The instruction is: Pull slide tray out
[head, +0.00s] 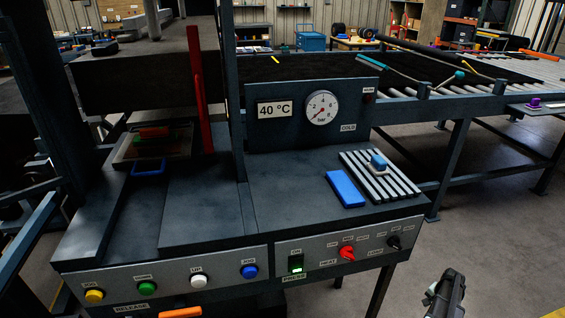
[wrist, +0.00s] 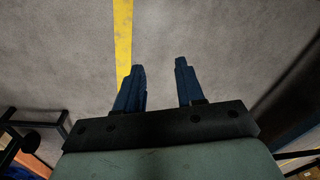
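The slide tray (head: 123,153) sits at the left of the press bench, beneath the raised dark press block. It looks like a flat plate with a green and orange piece (head: 152,133) on it. A blue loop handle (head: 148,168) is at its front edge. My gripper (head: 450,282) is at the bottom right of the head view, in front of and to the right of the bench, well away from the tray. In the wrist view its two fingers (wrist: 160,66) are apart with only floor between them. The tray is not in the wrist view.
A red upright lever (head: 198,90) stands right of the tray. A blue block (head: 345,189) and a slatted rack (head: 381,178) lie at the right. Open floor surrounds my gripper.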

